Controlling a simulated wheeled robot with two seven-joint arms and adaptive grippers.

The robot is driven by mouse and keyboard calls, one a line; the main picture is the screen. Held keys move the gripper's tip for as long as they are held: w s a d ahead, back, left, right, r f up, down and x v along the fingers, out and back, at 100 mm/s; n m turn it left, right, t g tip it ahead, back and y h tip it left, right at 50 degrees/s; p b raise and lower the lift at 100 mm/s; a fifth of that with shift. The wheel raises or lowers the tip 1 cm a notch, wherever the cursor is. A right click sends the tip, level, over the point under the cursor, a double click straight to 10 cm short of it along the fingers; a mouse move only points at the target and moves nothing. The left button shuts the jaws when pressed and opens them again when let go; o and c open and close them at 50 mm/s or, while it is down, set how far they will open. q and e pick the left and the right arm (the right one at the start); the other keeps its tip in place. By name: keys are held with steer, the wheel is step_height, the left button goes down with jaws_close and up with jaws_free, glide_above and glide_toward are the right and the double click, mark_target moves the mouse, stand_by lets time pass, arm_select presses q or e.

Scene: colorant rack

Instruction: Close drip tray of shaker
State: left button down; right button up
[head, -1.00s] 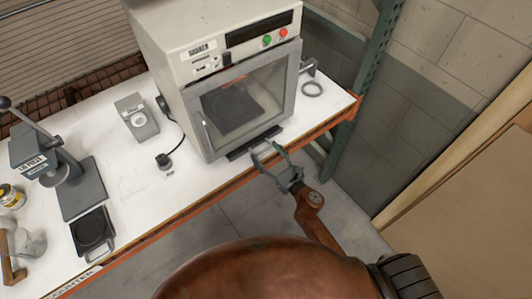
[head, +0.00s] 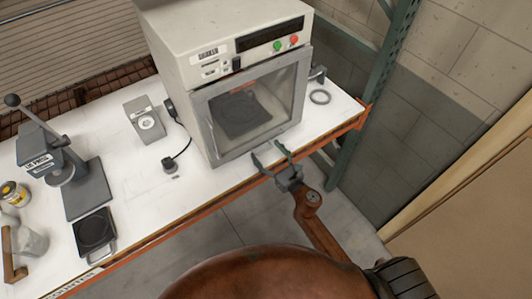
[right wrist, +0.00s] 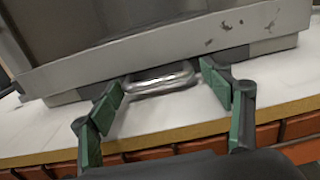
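The shaker (head: 185,72) is a white box with a grey-framed glass door, shut, near the right end of the bench. In the right wrist view, the drip tray's dark front (right wrist: 265,47) runs along the shaker's base and looks about flush with it. Its silver handle (right wrist: 160,80) sticks out between my right fingers. My right gripper (head: 268,152) is open at the bench's front edge, below the door; it also shows in the right wrist view (right wrist: 165,88). Its fingers stand either side of the handle; I cannot tell whether they touch the tray front. My left gripper is not in view.
A grey device (head: 145,120) and a cable lie left of the shaker. A green rack post (head: 375,90) rises at the right.

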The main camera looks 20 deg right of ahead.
steer(key=v, duration=1.2)
stand_by(0.4)
steer(key=s+d+f+m+g+h, duration=0.1)
steer(key=d+f+m+g, duration=0.3)
steer(key=f, duration=0.6)
steer(key=d+f+m+t+h, duration=0.1)
steer(key=f+m+h, duration=0.1)
steer(key=f+m, duration=0.65)
steer(key=s+d+f+m+g, duration=0.1)
steer(key=s+f+m+g, duration=0.2)
steer(key=f, duration=0.5)
steer(key=s+d+f+m+h, duration=0.1)
steer(key=s+d+f+m, duration=0.2)
steer(key=f, duration=0.4)
steer(key=s+f+m+g, duration=0.25)
steer(key=s+f, duration=0.25)
steer(key=f, duration=0.3)
steer(key=s+f+m+g, duration=0.2)
steer(key=s+f+m, duration=0.3)
steer(key=s, duration=0.6)
steer(key=s+f+m+g, duration=0.3)
steer(key=s+f+m, duration=0.3)
steer(key=s, duration=0.5)
steer(key=s+f+m+g, duration=0.3)
steer(key=s+f+m, duration=0.2)
steer(key=s+f, duration=0.4)
steer(key=s, duration=0.3)
steer(key=shift+d+h, duration=0.3)
steer(key=shift+h, duration=0.1)
